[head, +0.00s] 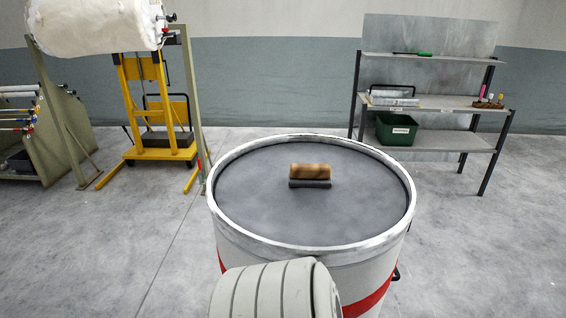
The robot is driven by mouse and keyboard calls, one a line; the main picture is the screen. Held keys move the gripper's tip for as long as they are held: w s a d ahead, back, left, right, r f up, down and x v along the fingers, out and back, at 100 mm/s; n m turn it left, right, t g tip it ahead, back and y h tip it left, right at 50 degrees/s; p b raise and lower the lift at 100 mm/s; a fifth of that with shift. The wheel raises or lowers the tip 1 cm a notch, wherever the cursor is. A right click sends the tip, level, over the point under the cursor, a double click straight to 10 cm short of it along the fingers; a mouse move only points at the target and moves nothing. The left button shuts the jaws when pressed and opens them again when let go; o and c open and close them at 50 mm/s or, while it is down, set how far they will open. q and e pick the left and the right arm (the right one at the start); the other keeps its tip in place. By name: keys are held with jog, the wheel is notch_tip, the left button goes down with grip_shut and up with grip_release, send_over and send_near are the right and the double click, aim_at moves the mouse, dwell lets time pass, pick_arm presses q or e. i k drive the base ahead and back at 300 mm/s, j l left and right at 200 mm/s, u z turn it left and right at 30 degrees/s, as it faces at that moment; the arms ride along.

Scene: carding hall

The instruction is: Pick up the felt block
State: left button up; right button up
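The felt block (310,173) lies on the dark grey, recessed top of a large white drum (229,238) in the head view. It has a brown, wood-like upper part and a dark grey layer beneath. It sits near the middle of the drum top, slightly to the right and toward the far side, with its long side running left to right. Nothing touches it from above. Neither my left nor my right gripper shows in the view.
The drum has a raised pale rim and a red band. Behind right stands a metal shelf (440,102) with a green bin (396,130). Behind left are a yellow lifter (158,148) and a large white roll (95,24). The drum top around the block is clear.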

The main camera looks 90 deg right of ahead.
aim_at(314, 175)
jog(key=z, duration=2.95)
jog(key=l, duration=0.65)
jog(key=k+l+u, duration=0.1)
jog(key=l, duration=0.6)
